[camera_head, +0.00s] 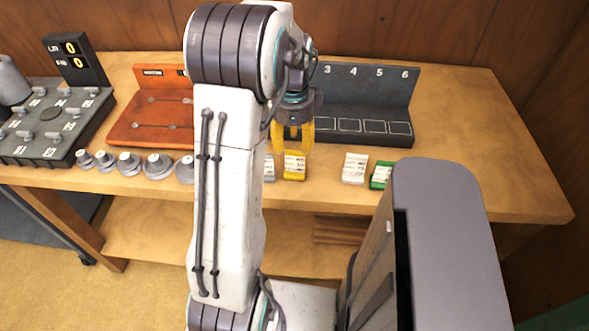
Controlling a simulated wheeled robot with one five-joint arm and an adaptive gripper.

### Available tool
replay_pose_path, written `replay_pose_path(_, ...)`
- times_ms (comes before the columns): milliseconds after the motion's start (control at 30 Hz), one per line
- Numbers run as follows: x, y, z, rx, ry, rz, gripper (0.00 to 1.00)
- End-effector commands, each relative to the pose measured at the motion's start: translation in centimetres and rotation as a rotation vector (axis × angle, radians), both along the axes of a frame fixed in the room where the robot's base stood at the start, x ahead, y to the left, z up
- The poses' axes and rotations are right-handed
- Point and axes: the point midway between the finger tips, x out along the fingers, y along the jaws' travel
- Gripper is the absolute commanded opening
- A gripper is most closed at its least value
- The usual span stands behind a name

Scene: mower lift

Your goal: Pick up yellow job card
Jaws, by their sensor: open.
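The yellow job card (294,167) is a small block with a white printed face, on the front part of the wooden table, right of my arm's upper link. My gripper (293,149) has yellow fingers and points down at the card. The fingers are open, one on each side of the card's upper part as seen here. I cannot tell whether they touch it. A grey card (269,168) stands close on the left, partly hidden behind my arm.
A white card (355,168) and a green card (381,175) lie to the right. Behind is a dark rack (372,97) with numbered slots. At left are an orange tray (150,120), several grey knobs (129,163) and a grey peg board (45,128). The table's right end (480,130) is clear.

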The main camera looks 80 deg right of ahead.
Motion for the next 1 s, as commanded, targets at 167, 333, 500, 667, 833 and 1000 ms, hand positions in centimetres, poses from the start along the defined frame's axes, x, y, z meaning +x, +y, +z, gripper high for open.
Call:
replay_pose_path(167, 0.0, 0.0, -0.2, 0.002, 0.000, -0.099, 0.48)
replay_pose_path(333, 0.0, 0.1, -1.3, 0.004, 0.000, -0.123, 0.48)
replay_pose_path(500, -0.1, 0.1, -2.5, 0.003, 0.000, -0.122, 0.48)
replay_pose_path(667, -0.4, 0.3, -4.2, 0.005, 0.000, -0.121, 0.48)
replay_pose_path(833, -0.5, 0.4, -6.2, 0.005, 0.000, -0.120, 0.48)
replay_pose_path(1000, -0.5, 0.3, -7.2, 0.002, 0.000, -0.120, 0.48)
